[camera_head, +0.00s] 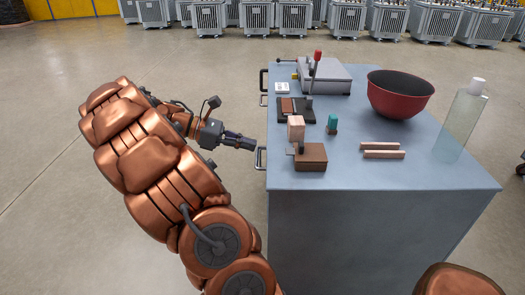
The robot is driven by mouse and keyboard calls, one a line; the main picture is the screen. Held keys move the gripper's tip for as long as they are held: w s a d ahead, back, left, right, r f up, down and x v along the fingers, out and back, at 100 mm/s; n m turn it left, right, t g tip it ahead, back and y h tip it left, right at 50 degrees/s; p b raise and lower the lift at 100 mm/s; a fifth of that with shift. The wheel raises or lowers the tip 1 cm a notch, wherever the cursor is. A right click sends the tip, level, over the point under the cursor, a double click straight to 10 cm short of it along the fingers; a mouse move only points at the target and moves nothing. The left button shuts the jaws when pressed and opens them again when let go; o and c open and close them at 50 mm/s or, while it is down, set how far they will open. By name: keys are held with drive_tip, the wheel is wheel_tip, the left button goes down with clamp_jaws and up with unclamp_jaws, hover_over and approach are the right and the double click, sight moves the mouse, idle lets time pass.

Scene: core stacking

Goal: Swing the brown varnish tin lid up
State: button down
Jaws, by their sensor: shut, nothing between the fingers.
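A small brown box (313,158), which looks like the varnish tin, sits near the front left of the blue-grey table (400,172). A dark upright piece stands at its back left. I cannot make out its lid clearly or tell how far it is open. My gripper (252,144) is shut and empty, just off the table's left edge, left of the brown box and apart from it. The fingertips are close to the table's side handle; I cannot tell if they touch it.
A pale pink block (296,127) stands behind the box, with a teal-topped piece (332,123) beside it. Farther back are a red bowl (400,98), a clear bottle (461,123) and a grey device (330,80). The table's front right is clear.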

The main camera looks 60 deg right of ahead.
sight(279, 160)
drive_tip(key=x, duration=0.9)
drive_tip(key=shift+s, duration=0.1)
drive_tip(key=shift+r, duration=0.1)
